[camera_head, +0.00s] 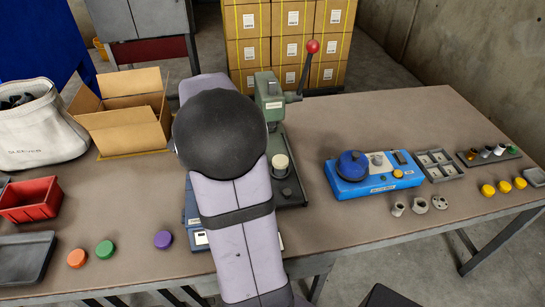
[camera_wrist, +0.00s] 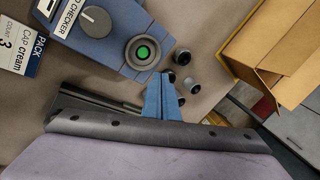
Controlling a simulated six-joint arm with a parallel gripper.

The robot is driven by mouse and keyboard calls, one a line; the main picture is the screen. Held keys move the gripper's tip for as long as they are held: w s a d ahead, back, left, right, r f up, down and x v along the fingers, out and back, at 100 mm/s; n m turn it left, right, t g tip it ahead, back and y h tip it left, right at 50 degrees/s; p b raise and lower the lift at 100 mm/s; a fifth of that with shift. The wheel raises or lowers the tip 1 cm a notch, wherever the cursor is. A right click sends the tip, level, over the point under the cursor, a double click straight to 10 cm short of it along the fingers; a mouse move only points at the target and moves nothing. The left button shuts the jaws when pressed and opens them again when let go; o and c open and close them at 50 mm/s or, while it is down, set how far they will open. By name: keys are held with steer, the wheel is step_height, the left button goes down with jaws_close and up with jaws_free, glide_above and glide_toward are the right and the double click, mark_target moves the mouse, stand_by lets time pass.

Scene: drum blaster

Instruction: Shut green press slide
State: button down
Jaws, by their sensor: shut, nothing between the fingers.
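The green press (camera_head: 269,97) stands behind and right of my arm in the head view, with a lever ending in a red knob (camera_head: 313,46). Its dark base (camera_head: 293,193) reaches toward the front, with a cream round piece (camera_head: 281,161) above it. My arm covers part of the press, and I cannot tell how far its slide is out. My gripper is hidden behind the arm in the head view. In the wrist view, my gripper's blue fingers (camera_wrist: 160,94) are shut and empty. The press is not clearly seen there.
A blue cap checker (camera_wrist: 110,40) with a green button lies near the fingers in the wrist view, beside several small dark cylinders. In the head view, an open cardboard box (camera_head: 125,125) stands left and a blue device (camera_head: 372,180) right.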

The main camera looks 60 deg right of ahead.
steer(key=s+d+r+m+y+p, duration=0.1)
steer(key=s+d+r+m+p, duration=0.3)
steer(key=s+d+m, duration=0.55)
steer(key=s+d+f+m, duration=0.25)
steer(key=s+m, duration=0.25)
steer(key=s, duration=0.4)
steer(key=s+d+f+m, duration=0.1)
steer(key=s+f+m, duration=0.2)
steer(key=s+m, duration=0.35)
steer(key=n+b, duration=0.1)
glide_toward(289, 179)
steer(key=shift+h, duration=0.3)
steer(key=f, duration=0.1)
steer(key=s+a+f, duration=0.1)
steer(key=f, duration=0.3)
steer(key=shift+s+a+f, duration=0.15)
steer(key=shift+s+a, duration=0.1)
steer(key=shift+s, duration=0.15)
steer(key=w, duration=0.1)
steer(key=w+d+p, duration=0.1)
steer(key=shift+w+d, duration=0.1)
steer(key=shift+w, duration=0.25)
steer(key=shift+w+d+f+p, duration=0.1)
steer(key=shift+w+d+p, duration=0.2)
steer(key=shift+w, duration=0.25)
steer(key=shift+w, duration=0.1)
